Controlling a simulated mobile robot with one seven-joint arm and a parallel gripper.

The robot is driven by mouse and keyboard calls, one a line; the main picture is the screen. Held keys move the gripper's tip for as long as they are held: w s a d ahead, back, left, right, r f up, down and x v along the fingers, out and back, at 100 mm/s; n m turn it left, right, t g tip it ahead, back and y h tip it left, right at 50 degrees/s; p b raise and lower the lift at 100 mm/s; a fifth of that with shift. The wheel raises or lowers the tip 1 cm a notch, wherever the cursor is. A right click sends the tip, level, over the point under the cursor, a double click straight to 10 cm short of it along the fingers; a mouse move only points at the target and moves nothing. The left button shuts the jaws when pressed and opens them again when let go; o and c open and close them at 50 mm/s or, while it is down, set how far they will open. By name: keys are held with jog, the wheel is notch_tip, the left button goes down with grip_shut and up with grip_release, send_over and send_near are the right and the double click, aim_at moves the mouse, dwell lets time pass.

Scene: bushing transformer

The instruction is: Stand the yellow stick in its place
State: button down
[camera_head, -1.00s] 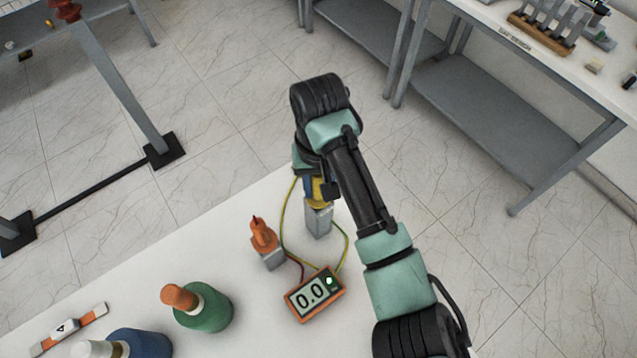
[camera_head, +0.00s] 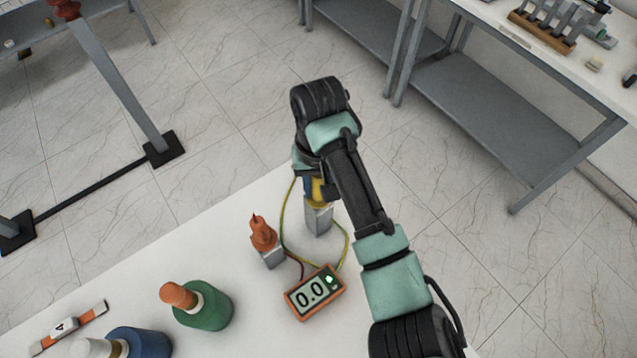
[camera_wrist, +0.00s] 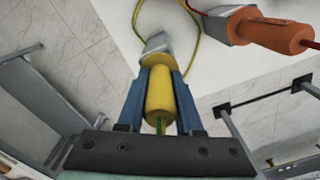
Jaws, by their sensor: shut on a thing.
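The yellow stick (camera_wrist: 159,92) is between the blue fingers of my gripper (camera_wrist: 158,88) in the wrist view, and the fingers are shut on it. Its far end meets the grey metal holder block (camera_wrist: 157,45), upright and in line with it. In the head view my gripper (camera_head: 315,190) is above the grey block (camera_head: 318,219), and the yellow stick (camera_head: 317,200) shows only in part behind my arm. A yellow-green wire runs from it to the meter. The orange stick (camera_head: 263,234) stands in a second grey block (camera_head: 273,258) to the left.
An orange meter (camera_head: 315,292) reading 0.0 lies on the white table (camera_head: 245,325) in front of the blocks. A green bottle (camera_head: 205,305) and a blue bottle (camera_head: 140,343) stand at the lower left. A grey bench (camera_head: 500,120) is at the upper right.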

jog(key=c, duration=0.5)
grip_release()
notch_tip(320, 180, up, 13)
jog(key=shift+f+p, duration=0.1)
jog(key=shift+p, duration=1.1)
